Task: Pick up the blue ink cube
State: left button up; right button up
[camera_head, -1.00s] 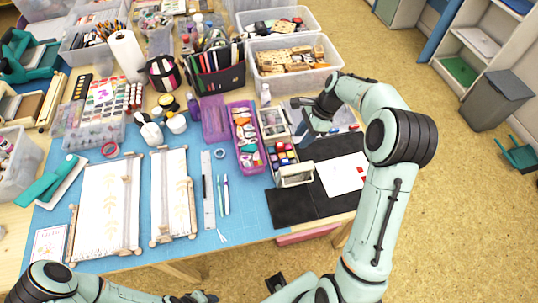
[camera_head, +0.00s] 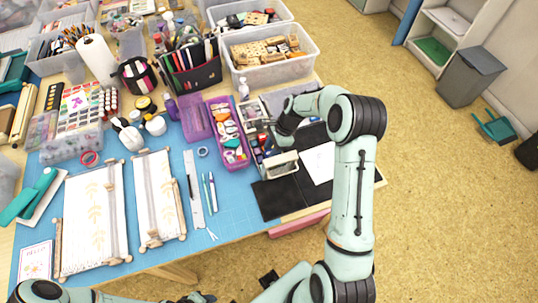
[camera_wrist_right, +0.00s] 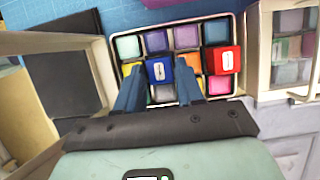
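In the right wrist view the blue ink cube (camera_wrist_right: 159,70) sits in an open case (camera_wrist_right: 115,62) of several coloured ink cubes. My right gripper (camera_wrist_right: 159,76) is open, with one blue finger on each side of the blue cube; I cannot tell whether they touch it. A red cube (camera_wrist_right: 221,60) stands just right of the right finger. In the head view my right gripper (camera_head: 270,132) is over the case, and the arm and hand hide the blue cube there. My left gripper (camera_head: 198,297) shows only partly at the bottom edge.
A purple tray (camera_head: 230,140) of small items lies left of the case. A dark mat (camera_head: 280,199) and a white card (camera_head: 318,162) lie in front and to the right. Clear bins (camera_head: 262,72) stand behind. Blue mat is bare near the front (camera_head: 238,212).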

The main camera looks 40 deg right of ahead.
jog(key=shift+a+f, duration=0.2)
jog(key=shift+f, duration=0.25)
jog(key=shift+c, duration=0.3)
jog(key=c, duration=0.6)
jog(key=shift+r, duration=0.1)
pick_arm(q)
jog(key=shift+w+r+p, duration=0.85)
jog(key=shift+r, duration=0.2)
pick_arm(e)
notch_tip(320, 180, up, 20)
